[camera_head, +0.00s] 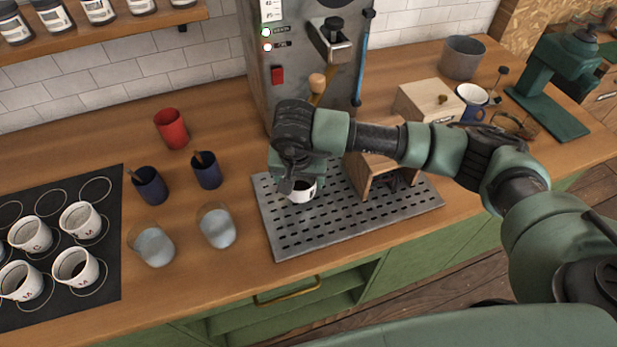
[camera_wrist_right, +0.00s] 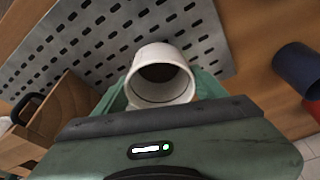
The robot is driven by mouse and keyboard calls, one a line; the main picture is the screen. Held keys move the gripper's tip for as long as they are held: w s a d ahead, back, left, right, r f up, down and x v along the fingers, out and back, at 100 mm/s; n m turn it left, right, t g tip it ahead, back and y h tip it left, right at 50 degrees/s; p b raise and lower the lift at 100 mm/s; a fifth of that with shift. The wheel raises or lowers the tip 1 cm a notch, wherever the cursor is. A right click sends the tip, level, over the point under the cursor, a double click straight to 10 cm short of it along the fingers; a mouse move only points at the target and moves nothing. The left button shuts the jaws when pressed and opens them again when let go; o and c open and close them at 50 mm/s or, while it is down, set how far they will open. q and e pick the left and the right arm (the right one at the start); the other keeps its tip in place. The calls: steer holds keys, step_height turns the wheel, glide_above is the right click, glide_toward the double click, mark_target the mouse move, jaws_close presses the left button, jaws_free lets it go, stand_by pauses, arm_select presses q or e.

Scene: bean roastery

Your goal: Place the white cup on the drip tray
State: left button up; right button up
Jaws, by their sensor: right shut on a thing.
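The white cup (camera_head: 302,192) is in my right gripper (camera_head: 299,182), over the left part of the perforated metal drip tray (camera_head: 345,232). In the right wrist view the white cup (camera_wrist_right: 161,76) shows its open rim and dark inside, with the gripper (camera_wrist_right: 160,100) around it. The drip tray (camera_wrist_right: 110,35) fills the area behind it. The gripper is shut on the cup. I cannot tell whether the cup's base touches the tray. My left gripper is not in view.
A wooden box (camera_head: 378,176) stands on the tray's right part, beneath my right arm. Two glasses (camera_head: 217,227) stand left of the tray, with dark blue cups (camera_head: 206,170) and a red cup (camera_head: 172,128) behind. Several white cups (camera_head: 75,268) stand on a black mat (camera_head: 98,300).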

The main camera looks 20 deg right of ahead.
steer(key=shift+d+f+p, duration=0.55)
steer(key=shift+d+f, duration=0.1)
steer(key=shift+d, duration=0.35)
steer(key=shift+d+f, duration=0.15)
steer(key=shift+f, duration=0.05)
steer(key=shift+f+b, duration=0.25)
steer(key=shift+b, duration=0.15)
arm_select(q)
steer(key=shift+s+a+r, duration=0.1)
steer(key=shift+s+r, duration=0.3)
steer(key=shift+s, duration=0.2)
arm_select(e)
steer(key=o, duration=1.8)
steer(key=shift+r, duration=0.1)
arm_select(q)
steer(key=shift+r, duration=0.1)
